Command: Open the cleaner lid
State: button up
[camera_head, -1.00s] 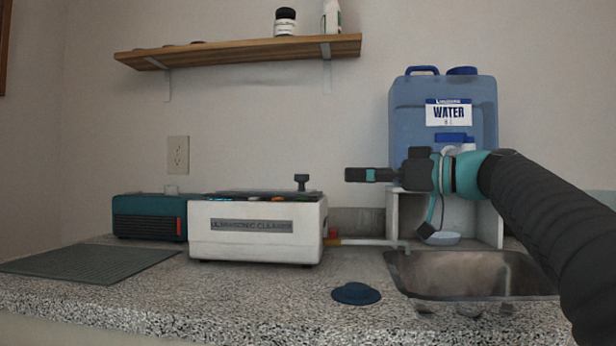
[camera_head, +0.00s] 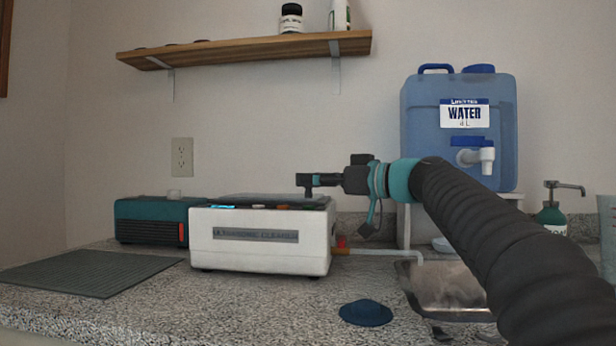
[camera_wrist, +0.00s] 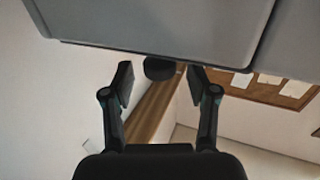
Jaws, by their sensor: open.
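The ultrasonic cleaner (camera_head: 262,257) is a white box with a grey name label on its front, standing on the counter. Its dark lid (camera_head: 285,201) lies flat on top, shut. A black knob (camera_head: 305,187) stands up at the lid's right side. My gripper (camera_head: 312,180) reaches in from the right, level with the knob's top. In the wrist view, the knob (camera_wrist: 160,68) sits between the tips of my open gripper (camera_wrist: 160,82), with a gap on both sides. The grey lid panel (camera_wrist: 160,28) fills the top of that view.
A teal box (camera_head: 150,220) stands left of the cleaner, behind a grey mat (camera_head: 85,272). A blue water jug (camera_head: 430,125) stands at the right behind my arm. A sink (camera_head: 455,285) and a blue stopper (camera_head: 366,312) are at front right. A shelf (camera_head: 250,50) hangs above.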

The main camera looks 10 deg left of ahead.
jog(key=shift+x, duration=0.85)
grip_shut()
jog(key=shift+r, duration=0.1)
